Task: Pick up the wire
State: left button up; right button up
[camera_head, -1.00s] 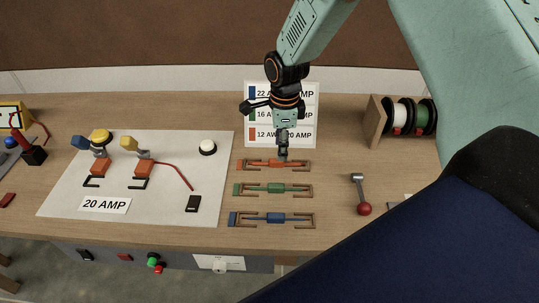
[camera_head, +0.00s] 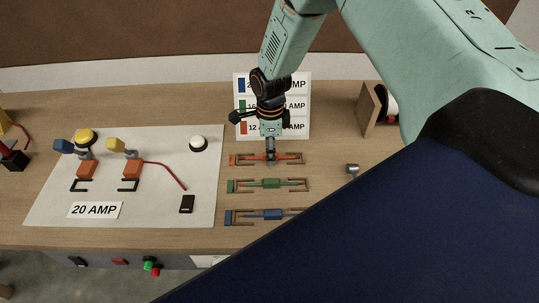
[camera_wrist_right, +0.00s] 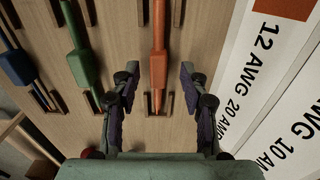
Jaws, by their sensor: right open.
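Three wires lie in brackets on the bench: an orange wire (camera_head: 252,159), a green wire (camera_head: 271,184) and a blue wire (camera_head: 271,214). My right gripper (camera_head: 270,157) is open and points down at the orange wire. In the right wrist view, the open fingers (camera_wrist_right: 159,76) stand either side of the orange wire (camera_wrist_right: 158,52), with gaps on both sides. The green wire (camera_wrist_right: 82,65) and blue wire (camera_wrist_right: 17,66) lie to the left there. My left gripper is not in view.
A sign (camera_head: 301,83) with wire ratings stands behind the wires. A white mat (camera_head: 140,215) with switches, a red lead and a "20 AMP" label (camera_head: 95,210) lies to the left. A spool rack (camera_head: 370,108) stands at right, partly hidden by my arm.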

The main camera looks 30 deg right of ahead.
jog(key=shift+w+f, duration=0.15)
jog(key=shift+f, duration=0.25)
jog(key=shift+s+r, duration=0.3)
jog(key=shift+s, duration=0.1)
jog(key=shift+c, duration=0.2)
jog(key=shift+s+a+r, duration=0.1)
jog(key=shift+s, duration=0.05)
jog(key=shift+c, duration=1.6)
jog(key=shift+w+f, duration=0.35)
jog(key=shift+w, duration=0.2)
jog(key=c, duration=0.5)
grip_shut()
jog(key=shift+s+r, duration=0.25)
jog(key=shift+s, duration=0.15)
